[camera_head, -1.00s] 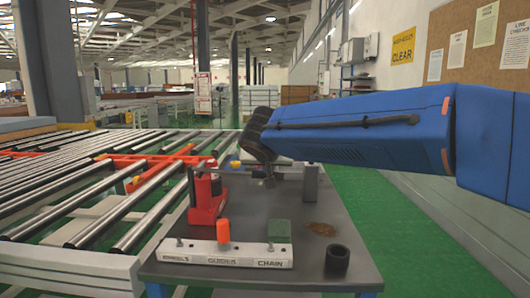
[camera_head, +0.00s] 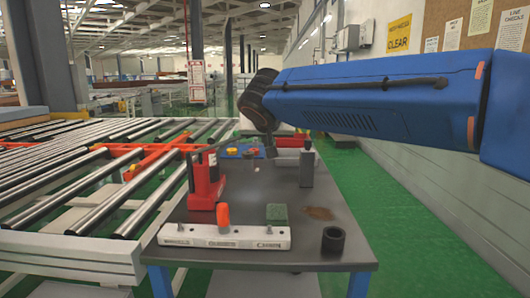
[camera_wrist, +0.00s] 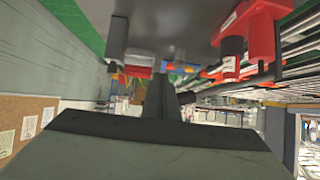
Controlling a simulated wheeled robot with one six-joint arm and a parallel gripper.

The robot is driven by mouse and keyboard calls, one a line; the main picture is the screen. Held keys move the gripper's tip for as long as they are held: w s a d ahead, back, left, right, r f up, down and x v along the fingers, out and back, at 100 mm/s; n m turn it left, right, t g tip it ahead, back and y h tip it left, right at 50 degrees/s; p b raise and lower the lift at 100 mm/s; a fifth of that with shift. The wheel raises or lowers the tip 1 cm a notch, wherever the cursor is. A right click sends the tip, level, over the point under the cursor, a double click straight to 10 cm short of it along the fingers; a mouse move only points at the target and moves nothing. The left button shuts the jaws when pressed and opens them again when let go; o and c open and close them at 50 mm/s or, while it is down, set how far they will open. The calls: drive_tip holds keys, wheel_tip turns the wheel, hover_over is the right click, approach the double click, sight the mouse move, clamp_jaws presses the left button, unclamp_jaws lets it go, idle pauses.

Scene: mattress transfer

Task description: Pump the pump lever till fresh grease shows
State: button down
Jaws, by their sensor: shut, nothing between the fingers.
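The red pump (camera_head: 205,184) stands upright at the left of the grey bench. Its thin dark lever (camera_head: 228,143) slants up to the right from the pump top. My gripper (camera_head: 269,152) is shut and empty, right of the lever and beyond the pump, apart from the lever as far as I can tell. In the wrist view my gripper (camera_wrist: 162,92) points away over the bench, and the red pump (camera_wrist: 256,38) shows upside down at upper right. A white labelled block (camera_head: 225,236) with small fittings and an orange cap (camera_head: 223,215) lies in front. No grease is discernible on its fittings.
A dark post (camera_head: 306,168) stands right of my gripper. A green block (camera_head: 276,213), a brown smear (camera_head: 319,213) and a black cup (camera_head: 333,240) are on the bench. Small coloured things lie at its back. A roller conveyor (camera_head: 80,200) runs along the left.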

drive_tip(key=v, duration=0.7)
drive_tip(key=shift+s+r, duration=0.25)
drive_tip(key=shift+s, duration=0.05)
drive_tip(key=shift+d, duration=0.1)
drive_tip(key=s+d+f+g, duration=0.1)
drive_tip(key=s+d+f, duration=0.35)
drive_tip(key=d, duration=0.25)
drive_tip(key=s+d+f+g+h, duration=0.1)
drive_tip(key=s+d+f+g, duration=0.15)
drive_tip(key=d+f, duration=0.4)
drive_tip(key=s+d+f, duration=0.5)
drive_tip(key=d, duration=0.3)
drive_tip(key=s+d+f+g, duration=0.1)
drive_tip(key=s+d+f, duration=0.2)
drive_tip(key=s+f, duration=0.5)
drive_tip(key=s+d+f+g+y, duration=0.1)
drive_tip(key=s+d+f+g, duration=0.1)
drive_tip(key=s+f, duration=0.7)
drive_tip(key=shift+d, duration=0.8)
drive_tip(key=shift+s+r, duration=0.1)
